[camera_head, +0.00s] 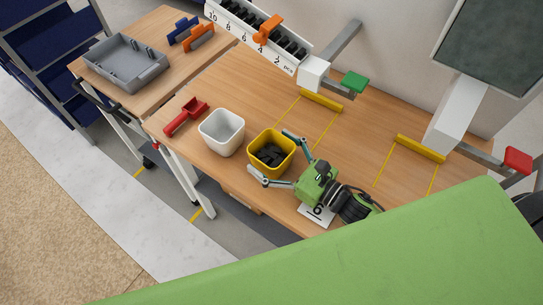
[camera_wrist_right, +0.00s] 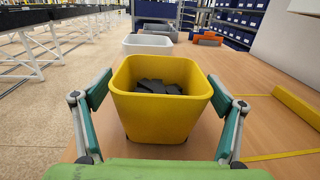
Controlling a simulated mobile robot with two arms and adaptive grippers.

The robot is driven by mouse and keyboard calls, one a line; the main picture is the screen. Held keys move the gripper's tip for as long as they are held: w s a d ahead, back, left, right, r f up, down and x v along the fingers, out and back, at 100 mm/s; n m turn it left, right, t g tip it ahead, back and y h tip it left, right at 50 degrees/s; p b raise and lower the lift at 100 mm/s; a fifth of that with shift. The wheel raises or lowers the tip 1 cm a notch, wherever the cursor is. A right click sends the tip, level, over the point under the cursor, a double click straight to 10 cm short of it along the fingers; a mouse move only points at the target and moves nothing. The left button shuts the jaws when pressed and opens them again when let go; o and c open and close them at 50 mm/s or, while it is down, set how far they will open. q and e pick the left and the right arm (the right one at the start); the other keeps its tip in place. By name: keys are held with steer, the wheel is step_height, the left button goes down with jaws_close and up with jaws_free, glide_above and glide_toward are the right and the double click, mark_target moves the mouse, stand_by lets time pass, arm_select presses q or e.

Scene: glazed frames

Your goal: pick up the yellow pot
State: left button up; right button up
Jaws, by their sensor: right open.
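The yellow pot (camera_head: 259,142) stands upright on the wooden table in the head view, with dark pieces (camera_head: 270,157) inside. It fills the middle of the right wrist view (camera_wrist_right: 162,118). My right gripper (camera_head: 272,156) is open, with one finger on each side of the pot. In the right wrist view its fingers (camera_wrist_right: 162,113) flank the pot with gaps on both sides and do not appear to touch it. My left gripper is not in view.
A grey tray (camera_head: 127,64) sits on the far left table. Yellow-marked table areas (camera_head: 320,100) lie right of the yellow pot. A white numbered rack (camera_head: 262,38) stands behind.

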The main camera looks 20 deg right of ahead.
steer(key=c, duration=1.3)
steer(key=shift+r, duration=0.1)
